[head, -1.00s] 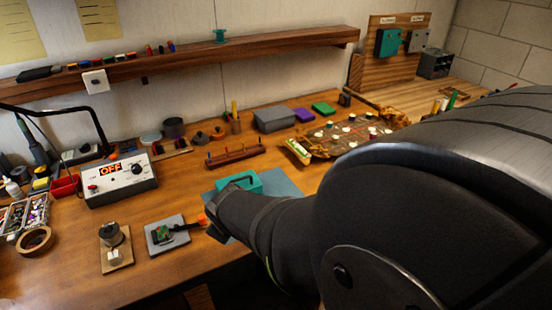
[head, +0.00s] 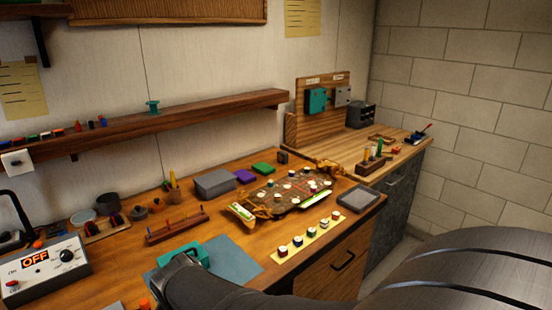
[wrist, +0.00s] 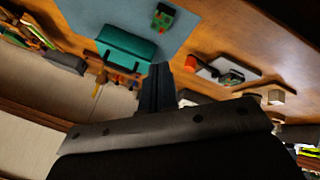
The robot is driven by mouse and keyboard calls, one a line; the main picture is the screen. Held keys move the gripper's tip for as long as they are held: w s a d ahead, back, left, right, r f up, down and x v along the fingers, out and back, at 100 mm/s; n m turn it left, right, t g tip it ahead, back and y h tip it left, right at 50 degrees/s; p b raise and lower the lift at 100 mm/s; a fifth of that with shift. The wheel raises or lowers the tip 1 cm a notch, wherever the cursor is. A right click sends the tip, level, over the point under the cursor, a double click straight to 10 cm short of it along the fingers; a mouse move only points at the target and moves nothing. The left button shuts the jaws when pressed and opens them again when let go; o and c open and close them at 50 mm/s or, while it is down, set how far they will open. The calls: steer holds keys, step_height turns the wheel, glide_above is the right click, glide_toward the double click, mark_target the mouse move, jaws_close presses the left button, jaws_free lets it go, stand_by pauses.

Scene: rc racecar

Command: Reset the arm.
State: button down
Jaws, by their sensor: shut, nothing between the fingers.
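My gripper (wrist: 157,80) shows in the wrist view as a dark pair of fingers pressed together, with nothing held. It points toward the bench, near a teal handled case (wrist: 128,45) on a blue-grey mat (wrist: 195,28); I cannot tell its height above them. In the head view my dark arm runs along the bottom edge, in front of the teal case (head: 188,251) and the mat (head: 236,262). The fingertips are hidden there.
A small green circuit piece (wrist: 163,15) is near the case in the wrist view. A control box reading OFF (head: 40,270) stands at the left. A shelf (head: 200,112) runs along the wall.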

steer(key=shift+a+f, duration=0.75)
steer(key=shift+f, duration=0.25)
steer(key=shift+a+f, duration=0.8)
steer(key=shift+f, duration=0.25)
steer(key=shift+a+f, duration=0.75)
steer(key=shift+f, duration=0.25)
steer(key=shift+d+r, duration=0.1)
steer(key=shift+r, duration=0.05)
